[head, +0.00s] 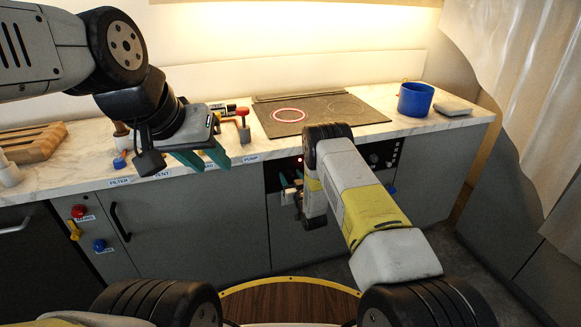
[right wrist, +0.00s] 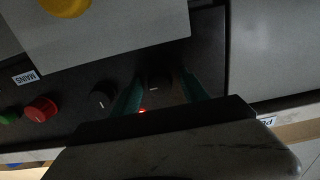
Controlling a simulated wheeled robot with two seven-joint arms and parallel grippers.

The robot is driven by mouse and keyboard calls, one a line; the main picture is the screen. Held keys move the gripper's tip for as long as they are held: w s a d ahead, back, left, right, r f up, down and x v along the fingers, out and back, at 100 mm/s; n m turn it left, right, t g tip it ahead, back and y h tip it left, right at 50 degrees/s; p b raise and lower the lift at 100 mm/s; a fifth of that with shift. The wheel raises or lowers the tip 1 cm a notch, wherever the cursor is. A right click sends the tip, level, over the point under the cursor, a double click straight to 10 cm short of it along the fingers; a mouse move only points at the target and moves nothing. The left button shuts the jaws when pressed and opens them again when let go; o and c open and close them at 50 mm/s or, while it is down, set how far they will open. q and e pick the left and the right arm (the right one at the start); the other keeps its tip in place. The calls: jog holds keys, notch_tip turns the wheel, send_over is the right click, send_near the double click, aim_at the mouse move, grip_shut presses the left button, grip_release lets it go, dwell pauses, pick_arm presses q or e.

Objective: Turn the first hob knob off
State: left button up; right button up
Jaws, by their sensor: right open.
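The hob (head: 318,112) is a dark glass plate in the counter, its left ring (head: 289,115) glowing red. My right gripper (head: 290,184) is at the cabinet front below the hob, partly hidden by my arm. In the right wrist view, my right gripper (right wrist: 162,95) is open, with one teal finger on each side of a dark knob (right wrist: 158,83) with a pale mark. Whether the fingers touch it cannot be told. A red light (right wrist: 142,110) shows beside it; another dark knob (right wrist: 102,99) is to the left. My left gripper (head: 207,160) is open and empty above the counter's front edge.
A red knob (right wrist: 40,108) and a green one (right wrist: 8,117) sit further left in the wrist view, near a MAINS label (right wrist: 25,77). A blue pot (head: 415,99) stands right of the hob. A wooden rack (head: 35,143) is at the left.

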jog(key=shift+w, duration=0.1)
grip_shut()
jog(key=shift+n, duration=0.3)
jog(key=n, duration=0.3)
jog(key=shift+n, duration=0.3)
jog(key=n, duration=0.4)
jog(key=shift+n, duration=0.3)
jog(key=n, duration=0.9)
